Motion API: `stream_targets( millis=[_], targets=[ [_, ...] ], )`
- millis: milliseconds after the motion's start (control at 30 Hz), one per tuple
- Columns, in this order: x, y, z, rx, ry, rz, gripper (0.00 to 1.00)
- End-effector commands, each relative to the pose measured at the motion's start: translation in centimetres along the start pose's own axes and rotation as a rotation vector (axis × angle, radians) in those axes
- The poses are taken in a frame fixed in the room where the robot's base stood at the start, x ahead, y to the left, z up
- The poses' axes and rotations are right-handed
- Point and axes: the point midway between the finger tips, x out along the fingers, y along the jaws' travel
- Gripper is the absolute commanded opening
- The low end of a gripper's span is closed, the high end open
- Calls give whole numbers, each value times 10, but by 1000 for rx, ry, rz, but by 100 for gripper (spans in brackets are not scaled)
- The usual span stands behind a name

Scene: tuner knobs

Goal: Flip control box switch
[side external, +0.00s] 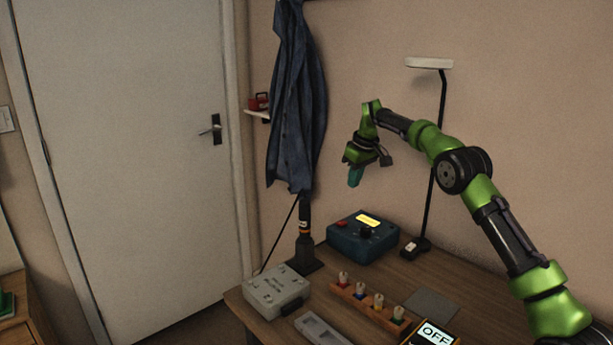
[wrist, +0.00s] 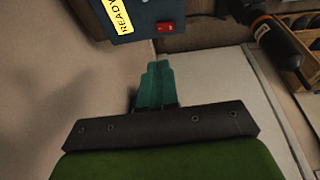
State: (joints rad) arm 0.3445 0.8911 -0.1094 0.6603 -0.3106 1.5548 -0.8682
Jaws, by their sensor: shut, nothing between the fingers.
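The control box (side external: 345,245) is a blue box at the back of the table, with a yellow lit label, a black knob (side external: 365,231) and a red switch (side external: 341,223) on top. In the wrist view, part of the blue box (wrist: 147,18) shows at the top edge, with a yellow label reading "READY" cut off and the red switch (wrist: 165,27). The switch's exact position is too small to read. My gripper (side external: 354,178) is in the air above the box, apart from it. Its teal fingers (wrist: 155,72) are shut and empty, pointing towards the switch in the wrist view.
A black upright tool (side external: 305,240) stands left of the blue box. A grey case (side external: 275,291), a wooden rack (side external: 368,306) with several coloured pieces, a grey tray (side external: 320,330) and an "OFF" display (side external: 435,332) sit nearer. A lamp (side external: 437,170) rises behind.

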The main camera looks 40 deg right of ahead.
Motion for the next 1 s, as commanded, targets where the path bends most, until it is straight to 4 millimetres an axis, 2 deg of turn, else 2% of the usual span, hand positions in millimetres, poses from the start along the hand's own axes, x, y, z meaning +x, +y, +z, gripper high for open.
stream_targets(
  millis=[33,167,300,667,867,1000],
  targets=[
    [1,7,0,15,1,-15,0],
    [-4,11,0,22,2,-65,0],
    [-12,4,-2,4,5,-105,0],
    [-9,2,-1,-1,0,-109,0],
    [15,-1,-1,0,-3,-111,0],
    [46,-4,-1,0,-4,-111,0]
  ],
)
